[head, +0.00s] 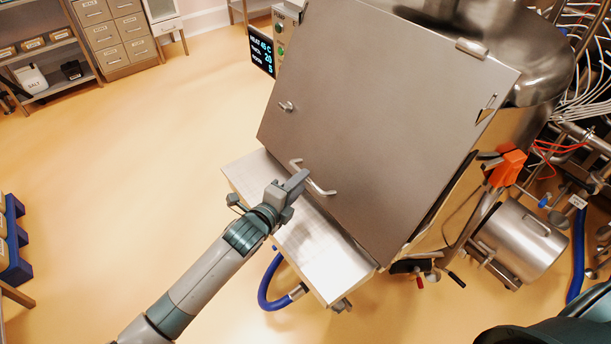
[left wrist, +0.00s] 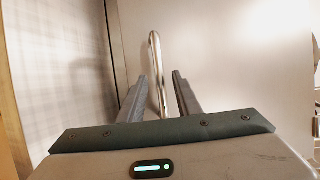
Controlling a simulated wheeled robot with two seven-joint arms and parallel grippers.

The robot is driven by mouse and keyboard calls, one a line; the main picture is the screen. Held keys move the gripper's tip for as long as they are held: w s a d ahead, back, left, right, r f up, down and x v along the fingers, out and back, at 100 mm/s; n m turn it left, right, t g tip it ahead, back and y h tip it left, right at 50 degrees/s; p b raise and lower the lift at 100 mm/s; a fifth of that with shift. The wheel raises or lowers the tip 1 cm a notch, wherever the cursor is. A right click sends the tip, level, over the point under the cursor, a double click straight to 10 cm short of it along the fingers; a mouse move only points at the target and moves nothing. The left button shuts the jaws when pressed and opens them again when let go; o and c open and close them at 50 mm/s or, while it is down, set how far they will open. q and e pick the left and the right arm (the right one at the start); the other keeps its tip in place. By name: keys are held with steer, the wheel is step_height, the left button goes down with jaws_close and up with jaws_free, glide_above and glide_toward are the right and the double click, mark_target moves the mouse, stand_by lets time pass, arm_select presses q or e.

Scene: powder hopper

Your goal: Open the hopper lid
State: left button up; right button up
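The hopper lid (head: 370,110) is a large flat grey metal panel over the steel hopper body (head: 525,85). It appears shut. Its bar handle (head: 320,187) is near the lower left edge, above a metal ledge (head: 310,240). My left gripper (head: 299,183) is at the handle, partly covering it in the head view. In the left wrist view the handle (left wrist: 155,60) stands between the two fingers of the left gripper (left wrist: 160,85), which are apart with a gap on each side. My right gripper is not in view.
A display panel (head: 262,52) stands at the lid's upper left. Pipes, an orange part (head: 507,167) and a steel cylinder (head: 520,240) are at the right. A blue hose (head: 268,285) hangs under the ledge.

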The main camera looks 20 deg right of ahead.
arm_select(q)
steer(key=shift+x, duration=1.85)
jaws_close()
